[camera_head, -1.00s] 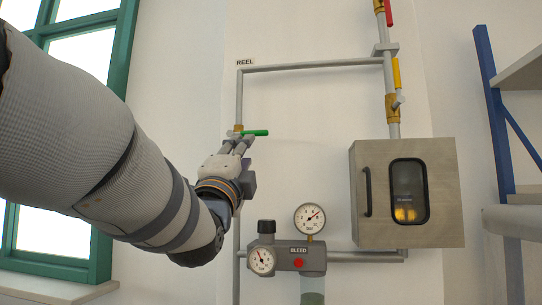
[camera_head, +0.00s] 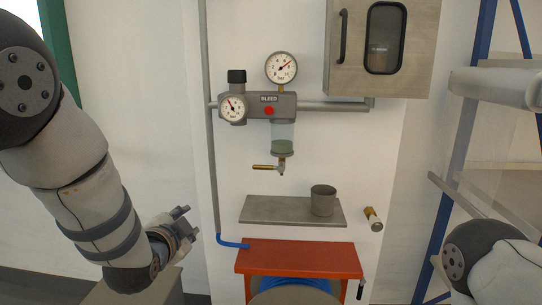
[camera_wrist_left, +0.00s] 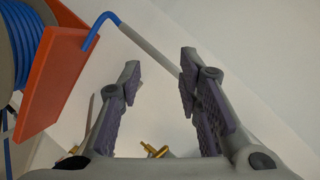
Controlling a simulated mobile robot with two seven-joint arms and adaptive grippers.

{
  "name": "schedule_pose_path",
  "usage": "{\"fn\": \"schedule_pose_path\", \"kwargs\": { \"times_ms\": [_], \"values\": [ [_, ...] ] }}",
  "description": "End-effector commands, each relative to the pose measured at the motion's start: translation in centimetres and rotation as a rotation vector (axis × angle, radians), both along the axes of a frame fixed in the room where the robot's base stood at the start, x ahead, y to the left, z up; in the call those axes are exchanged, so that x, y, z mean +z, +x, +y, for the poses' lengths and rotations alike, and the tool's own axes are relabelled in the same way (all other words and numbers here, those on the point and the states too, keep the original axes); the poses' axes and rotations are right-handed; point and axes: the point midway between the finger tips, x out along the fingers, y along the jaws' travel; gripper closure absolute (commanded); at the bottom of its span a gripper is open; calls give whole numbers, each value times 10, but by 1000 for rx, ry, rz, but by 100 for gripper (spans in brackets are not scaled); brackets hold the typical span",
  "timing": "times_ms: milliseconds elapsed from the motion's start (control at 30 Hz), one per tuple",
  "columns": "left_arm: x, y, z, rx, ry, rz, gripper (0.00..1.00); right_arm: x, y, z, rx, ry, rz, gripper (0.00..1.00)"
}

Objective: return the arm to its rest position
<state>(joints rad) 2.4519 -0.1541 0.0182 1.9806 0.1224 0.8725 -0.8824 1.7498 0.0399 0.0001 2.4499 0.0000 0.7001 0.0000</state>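My left arm hangs down the left side of the head view. Its gripper (camera_head: 184,222) is empty, left of the blue hose and the orange reel housing. In the left wrist view the two fingers (camera_wrist_left: 157,98) stand well apart with nothing between them. Part of my right arm (camera_head: 480,258) shows at the lower right; its gripper is outside the picture.
An orange housing (camera_head: 300,257) with a blue hose reel (camera_head: 290,284) stands low in the middle. Above are a grey shelf (camera_head: 270,210) with a metal cup (camera_head: 323,200), a bleed unit (camera_head: 257,105) with gauges, and a cabinet (camera_head: 424,50). Blue racking (camera_head: 462,130) stands right.

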Motion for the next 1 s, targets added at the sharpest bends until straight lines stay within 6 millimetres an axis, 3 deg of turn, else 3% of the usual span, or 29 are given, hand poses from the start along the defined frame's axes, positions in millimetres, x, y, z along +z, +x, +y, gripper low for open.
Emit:
{"fn": "schedule_pose_path", "kwargs": {
  "times_ms": [33,100,167,200,267,300,400,500,633,733,1000],
  "values": [
    [-46,-24,7,34,-60,109,68,0,0,0,0,0,-1,60],
    [-104,-62,15,95,-150,260,68,0,0,0,0,0,-1,60],
    [-149,-102,21,157,-222,387,68,0,0,0,0,0,-1,60],
    [-176,-131,25,205,-269,474,68,0,0,0,0,0,-1,60],
    [-213,-179,29,284,-333,602,68,0,0,0,0,0,-1,60],
    [-233,-213,32,345,-374,688,68,0,0,0,0,0,-1,60],
    [-272,-302,36,511,-459,893,68,0,0,0,0,0,-1,60],
    [-289,-381,38,676,-514,1060,68,0,0,0,0,0,-1,60],
    [-292,-447,38,829,-547,1189,68,0,0,0,0,0,-2,60],
    [-291,-467,38,882,-554,1229,68,0,0,0,0,0,-2,60],
    [-291,-469,38,888,-556,1231,68,0,0,0,0,0,-1,60]
  ]
}}
